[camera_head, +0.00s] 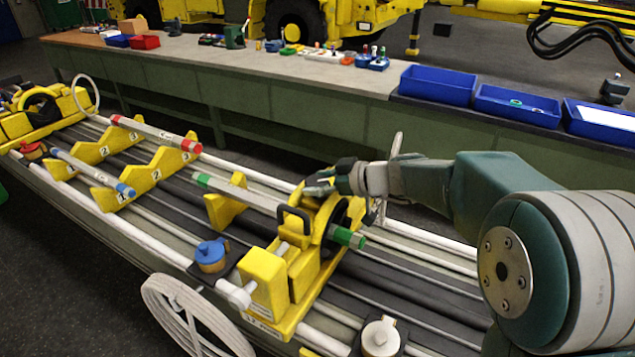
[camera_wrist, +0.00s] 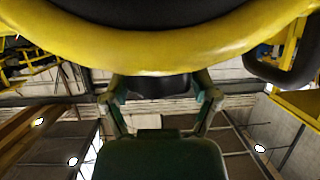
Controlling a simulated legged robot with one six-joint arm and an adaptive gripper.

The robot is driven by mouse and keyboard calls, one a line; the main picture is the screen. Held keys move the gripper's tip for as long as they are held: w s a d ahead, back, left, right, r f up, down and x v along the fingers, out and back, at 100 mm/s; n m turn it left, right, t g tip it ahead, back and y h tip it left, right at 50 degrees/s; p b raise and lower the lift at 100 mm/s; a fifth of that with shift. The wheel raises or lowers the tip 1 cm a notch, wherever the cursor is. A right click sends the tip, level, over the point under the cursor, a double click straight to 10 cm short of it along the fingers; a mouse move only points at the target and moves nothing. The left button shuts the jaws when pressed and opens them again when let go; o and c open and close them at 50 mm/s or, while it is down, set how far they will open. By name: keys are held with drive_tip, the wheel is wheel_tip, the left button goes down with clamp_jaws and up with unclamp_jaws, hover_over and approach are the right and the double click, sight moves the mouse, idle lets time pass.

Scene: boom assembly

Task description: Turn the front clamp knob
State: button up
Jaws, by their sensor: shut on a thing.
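The yellow front clamp (camera_head: 267,280) stands on the rails in the middle of the head view. A green-ended tube (camera_head: 240,193) runs through it, and its green end (camera_head: 345,237) sticks out at the right. My gripper (camera_head: 325,182) reaches in from the right at the top of the clamp. In the wrist view my gripper (camera_wrist: 161,98) has a finger on each side of a dark knob (camera_wrist: 155,86), just under the curved yellow clamp rim (camera_wrist: 165,55). The fingers are shut on this knob. The knob is hard to make out in the head view.
A red-ended tube (camera_head: 160,133) and a blue-ended tube (camera_head: 90,170) lie on yellow numbered supports at the left. A white handwheel (camera_head: 190,315) stands at the front. Blue bins (camera_head: 437,85) line the workbench behind. A black handle (camera_head: 292,218) rises from the clamp.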

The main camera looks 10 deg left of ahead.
drive_tip(key=m+t+h, duration=0.1)
drive_tip(key=m+t, duration=0.2)
drive_tip(key=shift+a+m+t+h, duration=0.1)
drive_tip(key=shift+m+t+h, duration=0.2)
drive_tip(key=shift+h, duration=0.1)
drive_tip(key=shift+m+t+h, duration=1.2)
drive_tip(key=shift+m+t, duration=0.2)
drive_tip(key=shift+m, duration=0.1)
drive_tip(key=shift+m+t+h, duration=0.3)
drive_tip(key=shift+m+h, duration=0.2)
drive_tip(key=o, duration=1)
drive_tip(key=shift+w, duration=0.1)
drive_tip(key=v, duration=1.1)
drive_tip(key=shift+s+d, duration=0.25)
drive_tip(key=shift+s, duration=0.1)
